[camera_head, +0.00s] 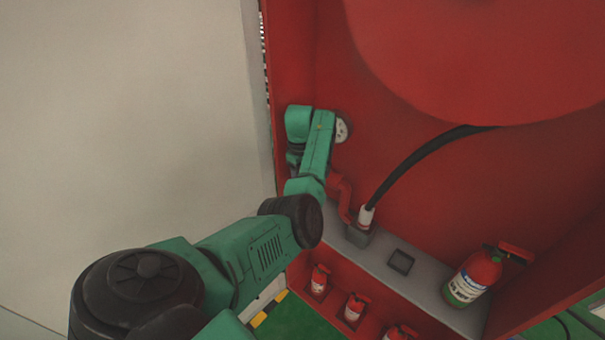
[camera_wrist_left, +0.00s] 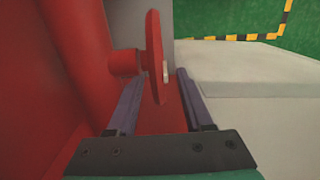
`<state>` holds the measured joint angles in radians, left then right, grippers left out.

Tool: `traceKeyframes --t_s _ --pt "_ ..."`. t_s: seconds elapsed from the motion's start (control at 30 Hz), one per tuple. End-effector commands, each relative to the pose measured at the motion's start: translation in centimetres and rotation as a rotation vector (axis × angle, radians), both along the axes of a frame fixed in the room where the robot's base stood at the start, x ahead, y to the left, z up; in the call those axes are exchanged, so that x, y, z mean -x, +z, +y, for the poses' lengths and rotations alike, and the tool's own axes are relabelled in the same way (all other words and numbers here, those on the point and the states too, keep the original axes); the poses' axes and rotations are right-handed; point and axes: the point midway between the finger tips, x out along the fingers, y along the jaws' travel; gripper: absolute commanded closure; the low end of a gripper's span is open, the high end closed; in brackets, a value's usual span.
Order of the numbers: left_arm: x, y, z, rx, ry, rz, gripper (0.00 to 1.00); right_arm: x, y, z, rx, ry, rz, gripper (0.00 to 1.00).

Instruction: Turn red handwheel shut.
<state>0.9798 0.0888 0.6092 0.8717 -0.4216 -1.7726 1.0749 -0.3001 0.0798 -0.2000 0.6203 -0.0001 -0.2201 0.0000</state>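The red handwheel (camera_wrist_left: 153,50) shows nearly edge-on in the left wrist view, on a short red stem (camera_wrist_left: 124,63) coming from the left. My left gripper (camera_wrist_left: 157,76) is open, with one finger on each side of the wheel's near rim. Gaps show between the rim and both fingers, so it is not gripped. In the head view my left arm reaches into the red cabinet (camera_head: 440,165); its wrist hides the handwheel and the fingers. A red pipe (camera_head: 342,196) comes out below the wrist. My right gripper is in neither view.
A black hose (camera_head: 415,156) rises from a fitting on the grey shelf (camera_head: 425,285). A fire extinguisher (camera_head: 474,275) stands at the shelf's right, with several smaller ones below. A large red disc (camera_head: 480,50) overhangs above. A pale wall (camera_head: 125,120) fills the left.

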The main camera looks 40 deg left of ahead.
Motion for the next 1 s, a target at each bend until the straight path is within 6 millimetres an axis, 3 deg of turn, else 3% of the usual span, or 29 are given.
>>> traceKeyframes --t_s 0.37,0.73,0.83,1.0 --pt "0.0 0.7 0.0 0.000 -0.001 0.002 0.50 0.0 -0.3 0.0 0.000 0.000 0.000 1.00" --pt "0.0 8.4 0.4 -0.001 0.000 -0.002 0.50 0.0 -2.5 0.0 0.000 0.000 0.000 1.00" --pt "0.0 11.4 0.4 0.004 -0.001 -0.001 0.50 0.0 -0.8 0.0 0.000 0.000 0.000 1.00" --pt "0.0 13.8 0.6 0.003 0.000 0.000 0.50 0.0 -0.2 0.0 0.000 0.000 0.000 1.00"
